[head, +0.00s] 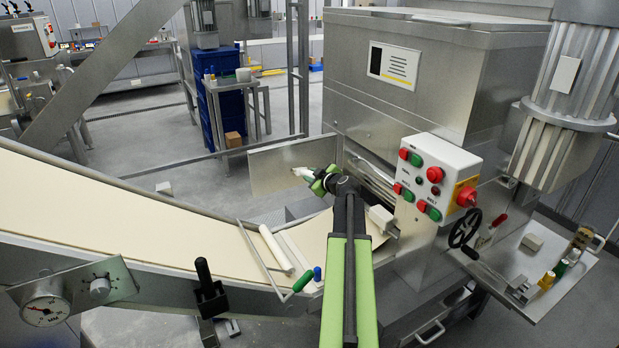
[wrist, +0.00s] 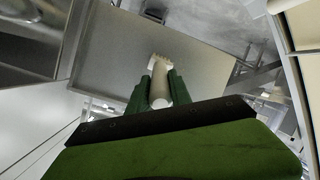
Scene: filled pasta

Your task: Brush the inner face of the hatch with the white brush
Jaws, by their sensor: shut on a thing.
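The hatch (head: 275,168) is a flat metal panel standing open at the left side of the big steel machine. It also fills much of the upper wrist view (wrist: 130,50). My gripper (head: 316,181) is at the hatch's lower right part, with its green fingers shut on the white brush (head: 302,173). In the wrist view, the brush (wrist: 158,88) sits between the fingers (wrist: 159,90), its bristle end pointing at the panel. I cannot tell whether the bristles touch the panel. My gripper and arm hide part of the machine's opening.
A cream conveyor belt (head: 130,220) curves in from the left below the hatch. A white roller with a green handle (head: 303,281) lies on its near end. A control box with red and green buttons (head: 434,178) juts out just right of my arm. A side shelf (head: 535,262) stands further right.

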